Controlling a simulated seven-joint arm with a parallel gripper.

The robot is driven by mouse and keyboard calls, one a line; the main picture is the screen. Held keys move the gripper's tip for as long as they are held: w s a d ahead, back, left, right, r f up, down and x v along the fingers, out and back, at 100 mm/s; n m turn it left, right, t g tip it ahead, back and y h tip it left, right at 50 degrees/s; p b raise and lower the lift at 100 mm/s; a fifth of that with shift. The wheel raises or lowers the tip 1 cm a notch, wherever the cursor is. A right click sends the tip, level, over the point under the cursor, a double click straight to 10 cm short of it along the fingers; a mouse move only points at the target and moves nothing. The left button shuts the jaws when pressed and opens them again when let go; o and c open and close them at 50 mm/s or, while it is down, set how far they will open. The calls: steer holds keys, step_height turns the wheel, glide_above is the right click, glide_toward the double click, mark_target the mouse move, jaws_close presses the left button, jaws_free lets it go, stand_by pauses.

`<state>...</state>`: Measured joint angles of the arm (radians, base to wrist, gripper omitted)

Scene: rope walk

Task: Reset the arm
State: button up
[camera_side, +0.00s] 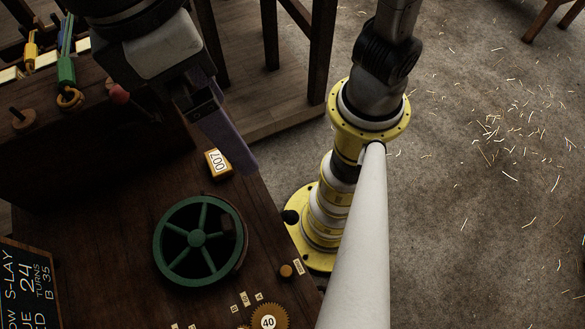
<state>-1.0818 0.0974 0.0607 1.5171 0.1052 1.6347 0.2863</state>
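My gripper (228,137) hangs at the upper left, above the dark wooden workbench (110,225). It has a grey and black body and a long purple-grey finger that points down and right. Its tip appears close to a small yellow block marked 007 (217,162), but I cannot tell whether they touch. Only one finger shows clearly, so the gap between the fingers is hidden. I see nothing held.
A green spoked wheel (197,239) lies on the bench. Brass gear 40 (268,318) and small number tags (245,299) are near the front edge. Thread scraps (500,130) litter the floor.

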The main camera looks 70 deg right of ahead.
step_height(320, 180, down, 9)
steer(key=s, duration=0.1)
steer(key=shift+s+d, duration=0.3)
steer(key=shift+d, duration=0.15)
stand_by(0.5)
